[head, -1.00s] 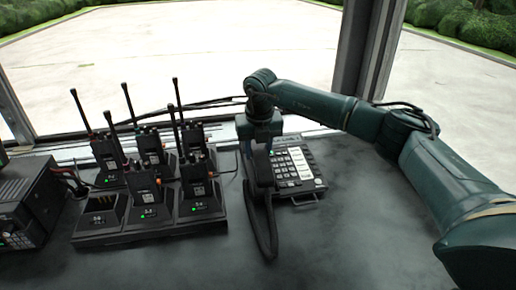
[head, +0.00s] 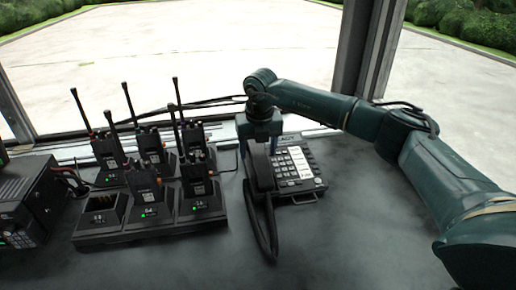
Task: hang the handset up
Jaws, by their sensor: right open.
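The desk phone (head: 299,170) stands near the window side of the desk, with a keypad and a pale label panel. My left gripper is out of view.
A charger rack (head: 150,236) with several upright radios with antennas stands left of the phone. A black radio unit (head: 30,205) is at the far left. The desk (head: 350,245) is clear at the front right. Window posts rise behind.

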